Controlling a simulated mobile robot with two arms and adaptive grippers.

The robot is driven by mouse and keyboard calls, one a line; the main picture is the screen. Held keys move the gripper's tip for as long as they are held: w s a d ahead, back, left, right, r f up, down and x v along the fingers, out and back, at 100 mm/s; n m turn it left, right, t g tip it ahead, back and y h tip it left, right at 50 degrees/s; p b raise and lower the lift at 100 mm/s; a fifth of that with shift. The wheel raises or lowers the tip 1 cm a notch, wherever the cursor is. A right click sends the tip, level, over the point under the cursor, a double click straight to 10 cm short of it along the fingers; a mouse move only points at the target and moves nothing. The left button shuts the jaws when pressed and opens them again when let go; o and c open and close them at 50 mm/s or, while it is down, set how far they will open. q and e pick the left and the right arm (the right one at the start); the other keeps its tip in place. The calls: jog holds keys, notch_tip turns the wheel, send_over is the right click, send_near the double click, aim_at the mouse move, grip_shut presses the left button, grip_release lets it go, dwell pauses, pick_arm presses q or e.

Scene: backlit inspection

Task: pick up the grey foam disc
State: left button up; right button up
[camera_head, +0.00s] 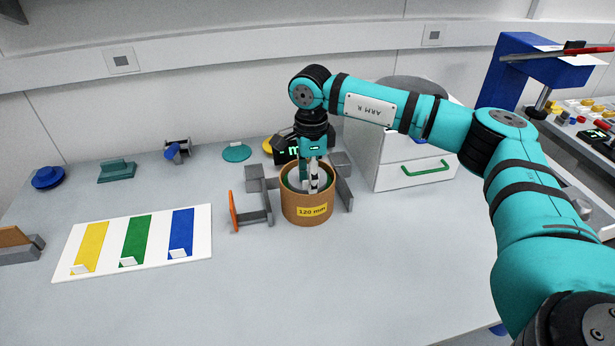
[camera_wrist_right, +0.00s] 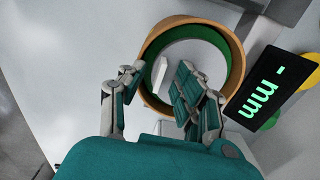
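The grey foam disc (camera_head: 296,183) appears to lie inside a brown ring-shaped holder (camera_head: 306,214) with a yellow "120 mm" label and a green inner lining. In the right wrist view the disc's pale grey face (camera_wrist_right: 190,52) shows inside the holder, with a white upright tab (camera_wrist_right: 160,73) on it. My right gripper (camera_head: 313,178) points down into the holder's mouth and partly hides the disc. In the right wrist view its fingers (camera_wrist_right: 160,80) are apart, one on each side of the tab, with visible gaps. My left gripper is not in view.
Grey jaws (camera_head: 344,187) flank the holder, with an orange handle (camera_head: 233,211) at left. A black "mm" display (camera_head: 285,151) stands behind. A white board (camera_head: 200,246) with colored strips lies left. A teal disc (camera_head: 237,153) and a drawer unit (camera_head: 390,176) stand behind. The front table is clear.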

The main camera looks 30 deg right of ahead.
grip_shut()
jog(key=shift+r, duration=0.1)
